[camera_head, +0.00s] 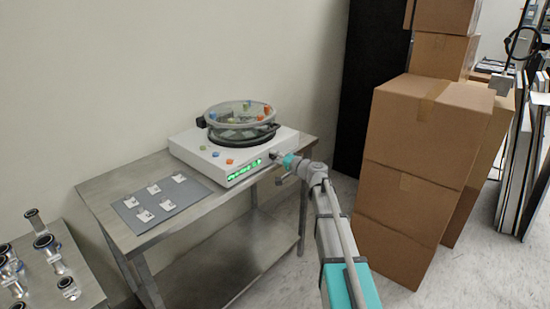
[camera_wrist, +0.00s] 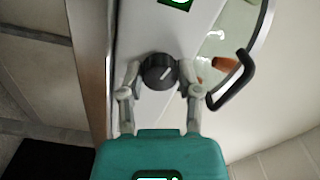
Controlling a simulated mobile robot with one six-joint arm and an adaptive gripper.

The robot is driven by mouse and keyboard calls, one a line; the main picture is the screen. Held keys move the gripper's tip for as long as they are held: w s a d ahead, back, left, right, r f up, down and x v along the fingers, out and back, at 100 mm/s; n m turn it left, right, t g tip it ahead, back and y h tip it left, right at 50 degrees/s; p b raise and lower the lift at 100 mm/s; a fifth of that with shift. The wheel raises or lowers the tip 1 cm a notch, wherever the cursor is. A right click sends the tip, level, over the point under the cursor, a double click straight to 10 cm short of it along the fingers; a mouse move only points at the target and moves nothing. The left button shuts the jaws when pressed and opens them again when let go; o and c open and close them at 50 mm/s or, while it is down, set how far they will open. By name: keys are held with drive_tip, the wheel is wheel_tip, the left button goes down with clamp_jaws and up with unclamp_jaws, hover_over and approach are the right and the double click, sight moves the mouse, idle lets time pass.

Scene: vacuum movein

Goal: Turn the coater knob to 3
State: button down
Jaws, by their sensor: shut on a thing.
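The coater (camera_head: 195,152) is a white box with a round clear-lidded bowl on top and a green lit display on its front, standing on a metal table. In the wrist view its black knob (camera_wrist: 158,72) has a white pointer line slanting toward the upper right of the picture. My gripper (camera_wrist: 160,74) has one finger on each side of the knob and is shut on it. In the head view my gripper (camera_head: 283,158) is at the right end of the coater's front, and the knob is hidden there. I cannot read any numbers around the knob.
A grey mat (camera_head: 160,203) with several small white pieces lies on the table (camera_head: 235,205) left of the coater. Stacked cardboard boxes (camera_head: 415,170) stand close to the right of my arm. Metal fittings (camera_head: 45,245) stand on another table at the lower left.

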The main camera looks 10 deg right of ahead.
drive_tip(key=m, duration=0.5)
drive_tip(key=shift+m, duration=0.3)
drive_tip(key=m, duration=0.5)
idle(0.4)
drive_tip(key=shift+c, duration=1.5)
unclamp_jaws()
drive_tip(key=v, duration=1.2)
